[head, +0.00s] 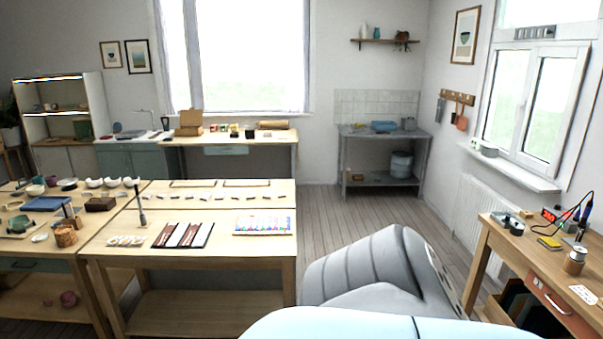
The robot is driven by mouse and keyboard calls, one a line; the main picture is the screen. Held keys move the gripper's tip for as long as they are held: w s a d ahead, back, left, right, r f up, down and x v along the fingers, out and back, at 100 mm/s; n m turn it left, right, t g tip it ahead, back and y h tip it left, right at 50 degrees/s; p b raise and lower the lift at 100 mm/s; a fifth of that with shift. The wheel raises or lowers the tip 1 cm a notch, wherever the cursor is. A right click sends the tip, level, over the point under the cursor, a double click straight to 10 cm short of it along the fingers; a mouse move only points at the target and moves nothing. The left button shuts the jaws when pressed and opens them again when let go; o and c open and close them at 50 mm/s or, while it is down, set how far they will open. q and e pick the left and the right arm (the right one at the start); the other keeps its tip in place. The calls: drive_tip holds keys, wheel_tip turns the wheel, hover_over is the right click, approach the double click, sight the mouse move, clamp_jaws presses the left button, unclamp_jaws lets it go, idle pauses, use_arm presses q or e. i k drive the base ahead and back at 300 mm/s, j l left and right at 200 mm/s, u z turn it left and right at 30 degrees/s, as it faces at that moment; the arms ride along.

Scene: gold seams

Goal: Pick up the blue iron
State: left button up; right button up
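A blue-handled iron (587,208) stands tilted in a holder on the wooden bench (520,253) at the far right of the head view. A second slim handle, darker blue, leans close beside it. Their lower ends are too small to make out clearly. A small unit with a red lit display (549,214) stands just left of them. Neither of my grippers shows in this view. A grey arm link of mine fills the lower middle, left of the bench.
The bench also holds a yellow sponge-like pad (549,243), a spool-like can (574,262), a grey device (508,223) and a white card (585,294). Long worktables (268,253) with small items stand left. Open wooden floor (345,207) lies between.

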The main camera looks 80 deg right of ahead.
sight(589, 206)
drive_tip(key=z, duration=3.5)
drive_tip(key=i+l+z, duration=0.3)
drive_tip(key=i, duration=0.2)
drive_tip(key=i+l+z, duration=0.3)
drive_tip(key=i, duration=0.2)
drive_tip(key=i+l, duration=0.15)
drive_tip(key=i, duration=0.25)
